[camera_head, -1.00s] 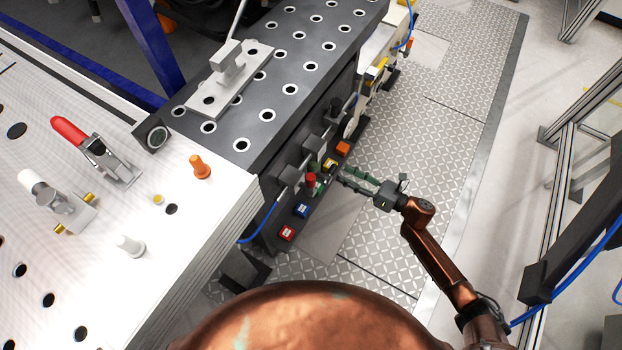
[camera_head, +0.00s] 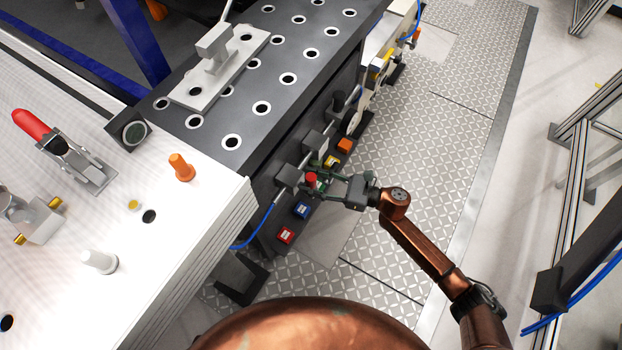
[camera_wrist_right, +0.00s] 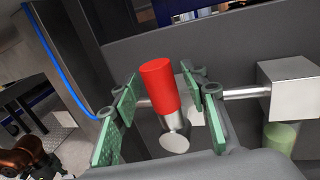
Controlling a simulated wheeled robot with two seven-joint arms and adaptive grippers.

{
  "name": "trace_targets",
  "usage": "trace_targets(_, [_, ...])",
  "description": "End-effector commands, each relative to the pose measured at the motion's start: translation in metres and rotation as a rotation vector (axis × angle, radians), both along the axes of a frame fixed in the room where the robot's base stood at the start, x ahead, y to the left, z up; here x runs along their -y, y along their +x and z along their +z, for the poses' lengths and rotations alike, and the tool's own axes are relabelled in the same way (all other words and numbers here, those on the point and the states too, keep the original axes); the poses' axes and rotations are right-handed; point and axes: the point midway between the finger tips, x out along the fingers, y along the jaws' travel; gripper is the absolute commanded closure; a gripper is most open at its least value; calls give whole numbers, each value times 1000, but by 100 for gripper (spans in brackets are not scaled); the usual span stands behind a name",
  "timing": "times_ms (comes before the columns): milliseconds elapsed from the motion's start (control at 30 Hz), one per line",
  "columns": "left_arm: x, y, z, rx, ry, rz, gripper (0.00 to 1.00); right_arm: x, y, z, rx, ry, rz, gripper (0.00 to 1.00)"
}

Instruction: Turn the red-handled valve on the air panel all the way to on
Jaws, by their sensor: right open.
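The red valve handle (camera_head: 311,179) is on the side of the dark bench, low on the air panel. In the right wrist view the red handle (camera_wrist_right: 158,86) sits on a short metal stem and leans slightly. My right gripper (camera_head: 325,187) reaches in from the right at the handle. Its green-padded fingers (camera_wrist_right: 160,104) are open, one on each side of the red handle, with gaps showing. The valve body behind the stem is partly hidden. My left gripper is not in view.
Blue (camera_head: 302,210), red (camera_head: 286,235), yellow (camera_head: 331,161) and orange (camera_head: 344,146) blocks line the panel's foot. A white perforated table (camera_head: 140,260) with a red-handled clamp (camera_head: 32,125) is at left. Patterned floor (camera_head: 430,150) is open to the right.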

Motion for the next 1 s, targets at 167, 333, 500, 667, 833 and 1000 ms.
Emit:
trace_targets(167, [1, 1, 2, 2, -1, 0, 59, -3, 1, 0, 0, -1, -2, 59])
trace_targets(333, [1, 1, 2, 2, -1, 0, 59, -3, 1, 0, -1, -1, -2, 61])
trace_targets(500, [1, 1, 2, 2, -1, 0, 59, -3, 1, 0, -1, -1, -2, 73])
trace_targets(667, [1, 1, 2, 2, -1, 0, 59, -2, 1, 0, -1, -1, -2, 84])
trace_targets(833, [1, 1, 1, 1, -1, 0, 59, -2, 1, 0, -1, -1, -2, 96])
trace_targets(1000, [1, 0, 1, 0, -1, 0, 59, -2, 1, -1, -1, -1, -2, 100])
